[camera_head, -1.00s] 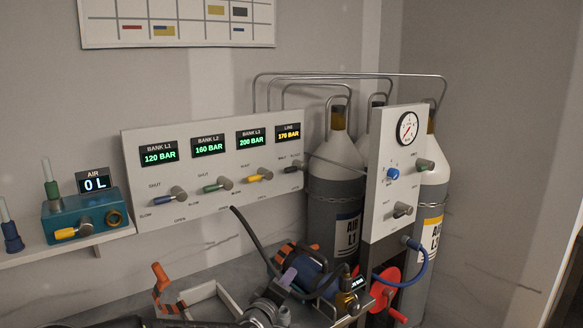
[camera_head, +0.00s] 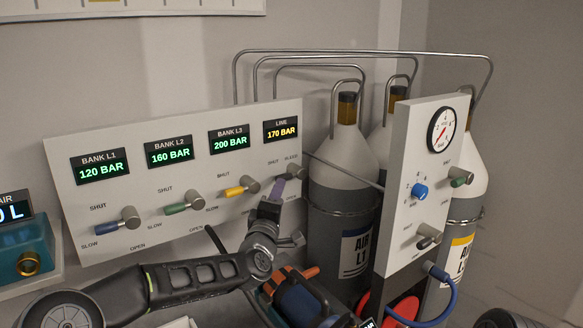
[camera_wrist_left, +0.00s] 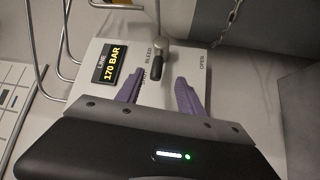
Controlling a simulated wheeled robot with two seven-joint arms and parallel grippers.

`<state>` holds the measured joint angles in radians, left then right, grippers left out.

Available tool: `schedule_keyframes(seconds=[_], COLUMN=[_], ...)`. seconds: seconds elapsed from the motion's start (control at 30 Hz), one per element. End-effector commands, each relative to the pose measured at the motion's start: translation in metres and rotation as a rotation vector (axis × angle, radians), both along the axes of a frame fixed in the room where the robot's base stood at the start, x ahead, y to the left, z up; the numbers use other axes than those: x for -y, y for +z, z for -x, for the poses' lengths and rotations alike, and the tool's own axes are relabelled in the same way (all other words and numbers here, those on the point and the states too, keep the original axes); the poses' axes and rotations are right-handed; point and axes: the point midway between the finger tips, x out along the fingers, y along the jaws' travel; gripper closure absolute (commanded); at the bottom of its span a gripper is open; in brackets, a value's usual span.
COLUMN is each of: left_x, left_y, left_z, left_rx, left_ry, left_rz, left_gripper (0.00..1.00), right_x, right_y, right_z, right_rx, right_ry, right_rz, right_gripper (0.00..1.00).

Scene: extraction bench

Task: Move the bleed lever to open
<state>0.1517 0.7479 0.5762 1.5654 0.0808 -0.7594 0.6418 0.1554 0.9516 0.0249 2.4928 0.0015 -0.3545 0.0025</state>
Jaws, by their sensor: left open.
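The bleed lever is at the right end of the wall panel (camera_head: 75,200), below the LINE display reading 170 BAR (camera_head: 280,128). In the left wrist view its dark handle (camera_wrist_left: 156,68) hangs from a grey hub (camera_wrist_left: 162,44), close to the SHUT label; the OPEN label stands farther right. My left gripper (camera_wrist_left: 160,82) is open, its purple fingers on either side of the handle's end; I cannot tell whether they touch it. In the head view the left gripper (camera_head: 277,190) covers much of the lever. My right gripper is not in view.
Blue (camera_head: 120,222), green (camera_head: 185,206) and yellow (camera_head: 241,190) levers line the panel to the left. Gas cylinders (camera_head: 340,200) and a gauge panel (camera_head: 405,180) stand close on the right. A blue-and-orange device (camera_head: 298,298) lies below the arm.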

Motion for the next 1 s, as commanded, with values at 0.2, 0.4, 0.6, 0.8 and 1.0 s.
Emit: schedule_keyframes(seconds=[0.2, 0.4, 0.6, 0.8, 1.0], left_x=[0.000, 0.000, 0.002, 0.007, 0.011], left_y=[0.000, 0.000, 0.003, 0.007, 0.010], left_z=[0.000, 0.000, -0.010, -0.035, -0.061], left_rx=[0.000, 0.000, 0.000, -0.001, -0.001], left_ry=[0.000, -0.001, -0.001, -0.001, -0.001], left_rz=[0.000, -0.001, 0.001, 0.001, 0.001], left_gripper=[0.55, 0.55, 0.55, 0.55, 0.55], right_x=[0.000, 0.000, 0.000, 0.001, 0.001], right_y=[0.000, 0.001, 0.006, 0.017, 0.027], right_z=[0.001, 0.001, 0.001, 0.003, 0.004], right_rx=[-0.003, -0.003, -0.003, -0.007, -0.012], right_ry=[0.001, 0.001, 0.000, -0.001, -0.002], right_rz=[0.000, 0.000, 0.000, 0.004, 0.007], right_gripper=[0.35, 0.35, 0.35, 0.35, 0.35])
